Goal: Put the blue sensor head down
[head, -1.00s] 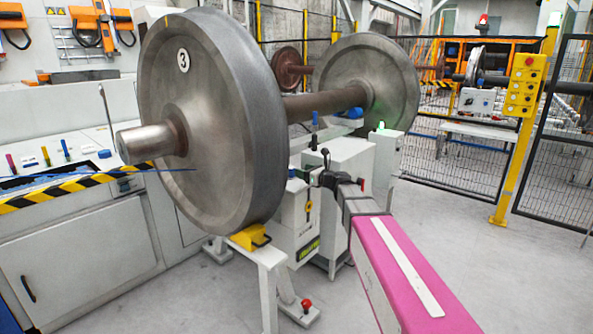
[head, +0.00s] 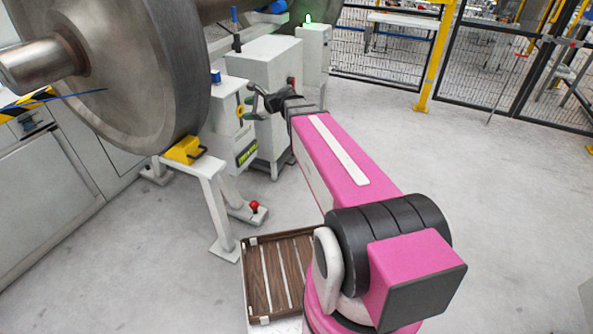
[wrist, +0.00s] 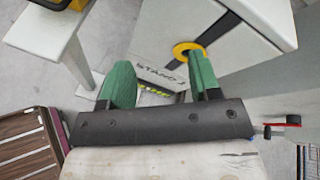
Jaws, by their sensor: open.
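My gripper (head: 258,102) is beside the white stand (head: 226,120) in the head view. In the wrist view its two green fingers (wrist: 160,82) are apart with nothing held between them. A small blue block (head: 216,76) sits on top of the white stand, apart from my gripper. Another blue piece (head: 278,6) shows by the axle at the top edge, and a blue-tipped upright (head: 235,16) stands on the cabinet behind. I cannot tell for sure which of these is the sensor head.
The large wheel (head: 130,60) stands left, above a yellow chock (head: 184,150) on a white support. A slatted brown tray (head: 249,272) lies low near my base and also shows in the wrist view (wrist: 57,128). A red knob (head: 254,206) is on the stand's foot. Floor at right is clear.

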